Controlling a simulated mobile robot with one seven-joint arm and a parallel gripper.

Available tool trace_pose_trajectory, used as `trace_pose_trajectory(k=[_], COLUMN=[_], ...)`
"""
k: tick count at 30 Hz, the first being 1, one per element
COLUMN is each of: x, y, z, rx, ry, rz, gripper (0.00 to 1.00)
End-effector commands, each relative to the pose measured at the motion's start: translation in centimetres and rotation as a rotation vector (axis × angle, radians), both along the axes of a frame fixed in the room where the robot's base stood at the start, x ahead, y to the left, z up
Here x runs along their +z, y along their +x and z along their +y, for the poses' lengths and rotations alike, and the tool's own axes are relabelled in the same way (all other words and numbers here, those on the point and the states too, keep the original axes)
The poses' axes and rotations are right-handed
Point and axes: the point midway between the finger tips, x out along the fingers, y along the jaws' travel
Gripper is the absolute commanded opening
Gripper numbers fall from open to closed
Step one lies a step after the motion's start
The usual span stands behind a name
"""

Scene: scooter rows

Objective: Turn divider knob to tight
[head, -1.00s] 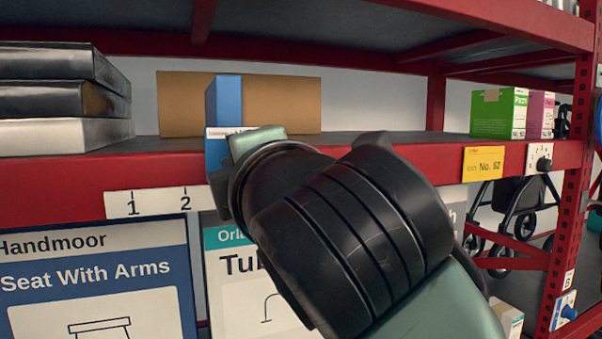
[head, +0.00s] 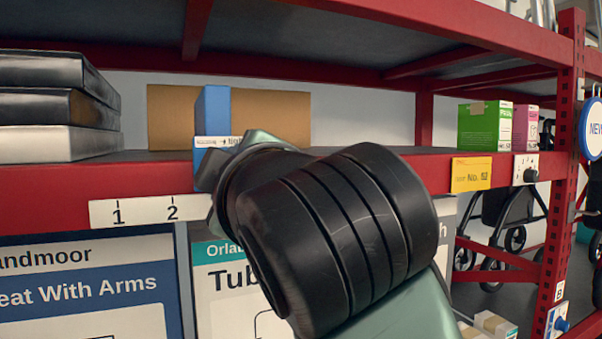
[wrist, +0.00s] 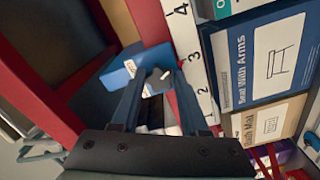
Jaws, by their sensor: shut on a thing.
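The blue divider (head: 213,112) stands upright on the red shelf in the head view, with a white label strip near its front. My wrist hides the lower front of it. In the wrist view the blue divider (wrist: 118,79) lies just beyond my fingers. My fingertips are hidden in the head view.
A numbered white strip (head: 150,210) runs along the shelf edge close beside my gripper. Black and white boxes (head: 50,105) are stacked at left, and a brown carton (head: 272,117) stands behind. Another black knob on a white plate (head: 525,165) is on the shelf edge at right.

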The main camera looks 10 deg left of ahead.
Motion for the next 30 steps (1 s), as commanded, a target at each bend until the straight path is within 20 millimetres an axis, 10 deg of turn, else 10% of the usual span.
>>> trace_pose_trajectory(k=[15, 16, 20, 30], x=[-0.09, -0.09, -0.08, -0.01], y=[0.03, 0.03, 0.02, 0.01], z=[-0.02, -0.02, -0.02, 0.0], rx=[0.0, 0.0, 0.0, 0.0], ry=[0.016, 0.016, 0.015, 0.015], rz=[0.014, 0.014, 0.013, 0.01], gripper=[0.0, 0.49, 0.73, 0.74])
